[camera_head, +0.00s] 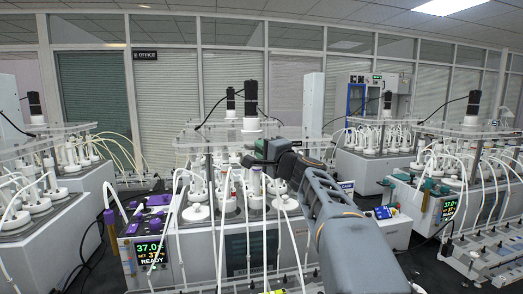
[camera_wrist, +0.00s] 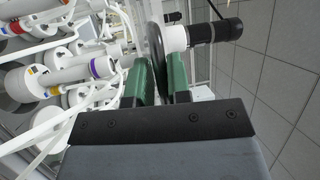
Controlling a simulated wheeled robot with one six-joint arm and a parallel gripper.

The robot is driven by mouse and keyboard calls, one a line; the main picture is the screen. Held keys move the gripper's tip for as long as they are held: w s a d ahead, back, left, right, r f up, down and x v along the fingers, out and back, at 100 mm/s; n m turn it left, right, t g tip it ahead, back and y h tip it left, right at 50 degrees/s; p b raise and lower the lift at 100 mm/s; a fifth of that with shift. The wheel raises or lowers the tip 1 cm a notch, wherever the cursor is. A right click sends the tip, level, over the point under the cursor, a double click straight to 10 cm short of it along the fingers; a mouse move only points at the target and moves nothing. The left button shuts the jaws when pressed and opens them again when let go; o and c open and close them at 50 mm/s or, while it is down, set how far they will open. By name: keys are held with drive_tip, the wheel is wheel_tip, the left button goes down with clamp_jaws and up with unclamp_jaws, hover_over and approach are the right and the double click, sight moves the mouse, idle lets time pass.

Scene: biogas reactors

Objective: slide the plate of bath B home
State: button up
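The middle bath unit (camera_head: 205,250) has a display reading 37.0 and READY; I cannot read a letter on it. Its clear plate (camera_head: 205,139) lies level above the white-topped bottles, with a black motor (camera_head: 250,105) standing on it. My gripper (camera_head: 262,150) is at the plate's front right part. In the wrist view, my green fingers (camera_wrist: 158,78) stand either side of a thin grey edge (camera_wrist: 156,40), seemingly the plate's. Whether they press on it I cannot tell. The black and white motor (camera_wrist: 205,34) is just beyond the fingers there.
Bottles with coloured rings (camera_wrist: 100,67) and tubes crowd one side of my fingers in the wrist view. Similar baths stand at left (camera_head: 40,215) and right (camera_head: 475,170). White tubes hang in front of the middle bath. Dark floor shows between the units.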

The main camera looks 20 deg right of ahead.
drive_tip(key=shift+o, duration=0.7)
drive_tip(key=shift+s, duration=0.15)
drive_tip(key=shift+o, duration=1)
drive_tip(key=shift+r, duration=0.1)
drive_tip(key=b+v, duration=0.4)
drive_tip(key=v, duration=0.9)
drive_tip(key=shift+s+f, duration=0.2)
drive_tip(key=shift+s, duration=0.15)
drive_tip(key=shift+d+f, duration=0.1)
